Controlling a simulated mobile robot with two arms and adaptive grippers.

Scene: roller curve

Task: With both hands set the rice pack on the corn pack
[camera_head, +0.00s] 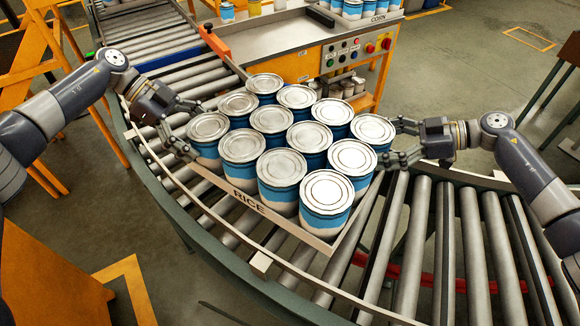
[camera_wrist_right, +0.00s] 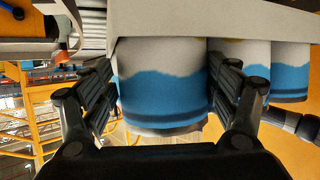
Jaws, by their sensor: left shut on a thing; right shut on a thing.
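The rice pack (camera_head: 236,195), a shallow tray labelled RICE with several blue-and-white cans, is at the middle of the head view, over the roller curve. My left gripper (camera_head: 190,127) is shut on a can at its left side. My right gripper (camera_head: 396,141) is shut on a can at its right side. In the right wrist view, the right gripper's fingers straddle one can (camera_wrist_right: 162,85). I cannot tell whether the tray touches the rollers. The corn pack (camera_head: 381,17), a similar tray labelled CORN, stands on the bench behind, cut off by the top edge.
The roller curve (camera_head: 411,245) sweeps from the upper left to the lower right. A bench (camera_head: 262,37) with a button panel (camera_head: 357,49) stands behind the rice pack. An orange-red bar (camera_head: 214,43) crosses the rollers at the upper left. Bare bench top lies left of the corn pack.

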